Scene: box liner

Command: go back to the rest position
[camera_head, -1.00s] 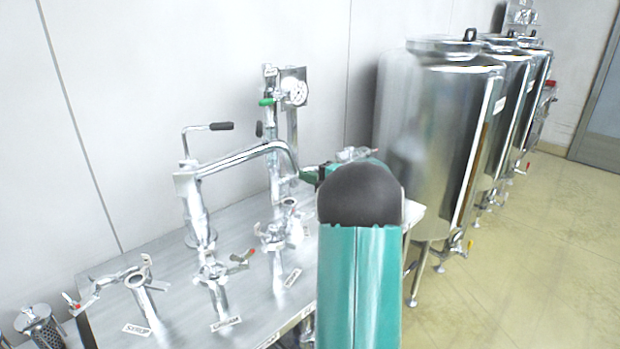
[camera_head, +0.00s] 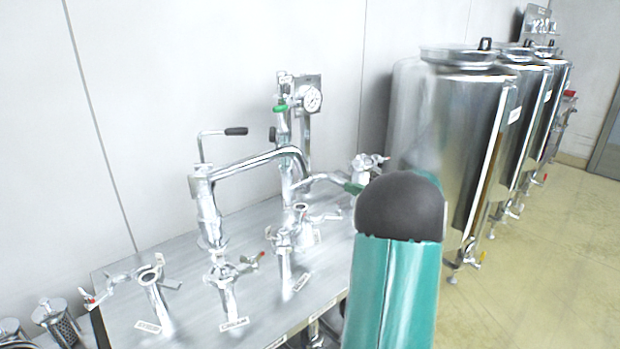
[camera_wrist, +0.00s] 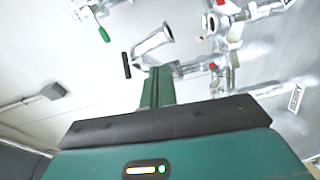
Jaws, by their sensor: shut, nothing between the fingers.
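My gripper shows in the wrist view (camera_wrist: 160,72) as narrow green fingers, closed together and with nothing between them. They rise from a black bar across the green housing, with steel pipe fittings beyond them. In the head view my green arm with its dark rounded joint fills the lower right middle and hides most of the gripper. A small green part of it (camera_head: 353,187) shows left of the joint, over the far right part of the steel table (camera_head: 190,262). I cannot tell how far the fingers are from the fittings.
Several labelled pipe fittings (camera_head: 222,285) stand on the table. Behind them are a bent pipe (camera_head: 250,160) with a black handle and a pressure gauge (camera_head: 312,99). Large steel tanks (camera_head: 460,140) stand at right. Open floor (camera_head: 540,270) lies front right.

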